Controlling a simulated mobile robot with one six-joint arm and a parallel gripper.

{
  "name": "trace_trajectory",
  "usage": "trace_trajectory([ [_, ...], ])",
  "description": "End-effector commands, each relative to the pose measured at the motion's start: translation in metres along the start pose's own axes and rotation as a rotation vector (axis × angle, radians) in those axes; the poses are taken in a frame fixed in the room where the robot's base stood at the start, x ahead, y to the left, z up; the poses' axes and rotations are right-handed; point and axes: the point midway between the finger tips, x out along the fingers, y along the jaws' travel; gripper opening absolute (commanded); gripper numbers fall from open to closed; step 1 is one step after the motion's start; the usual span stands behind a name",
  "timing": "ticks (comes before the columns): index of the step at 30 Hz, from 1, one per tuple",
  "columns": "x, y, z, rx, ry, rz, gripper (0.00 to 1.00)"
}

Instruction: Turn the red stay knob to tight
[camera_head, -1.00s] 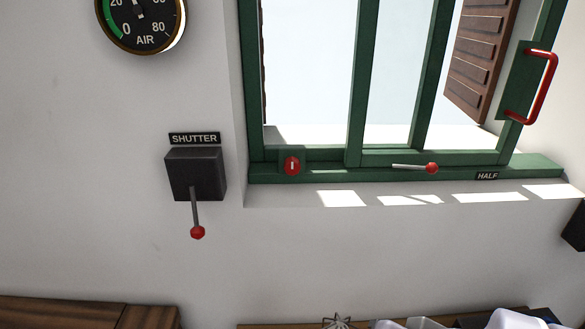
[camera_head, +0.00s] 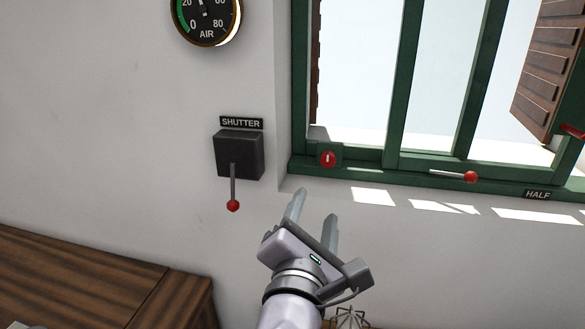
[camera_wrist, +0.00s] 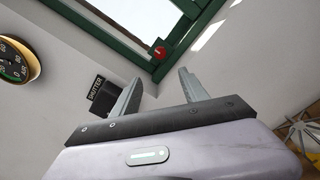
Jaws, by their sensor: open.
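A round red knob (camera_head: 328,158) with a white upright mark sits on a green plate at the lower left corner of the window frame. I take it for the stay knob. No tight marking is readable beside it. My gripper (camera_head: 314,205) is open and empty, below the knob and apart from it, fingers pointing up. In the wrist view the red knob (camera_wrist: 160,53) shows just beyond the gap between the fingertips (camera_wrist: 160,77).
A black SHUTTER box (camera_head: 238,155) with a red-tipped lever hangs left of the window. A red-ended handle (camera_head: 455,175) lies along the sill, left of a HALF label (camera_head: 537,194). An AIR gauge (camera_head: 207,18) is above. A wooden top (camera_head: 90,275) is at lower left.

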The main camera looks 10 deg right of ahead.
Motion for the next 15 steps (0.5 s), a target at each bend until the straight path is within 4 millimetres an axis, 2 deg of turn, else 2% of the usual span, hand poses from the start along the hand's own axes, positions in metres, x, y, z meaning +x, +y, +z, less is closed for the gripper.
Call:
trace_trajectory([
  [3, 0.012, 0.002, 0.007, -0.047, -0.018, -0.009, 0.52],
  [8, 0.053, 0.006, 0.014, -0.049, -0.016, -0.015, 0.52],
  [14, 0.089, 0.005, 0.014, -0.043, -0.01, -0.012, 0.52],
  [15, 0.103, -0.001, 0.007, -0.034, -0.017, -0.009, 0.52],
])
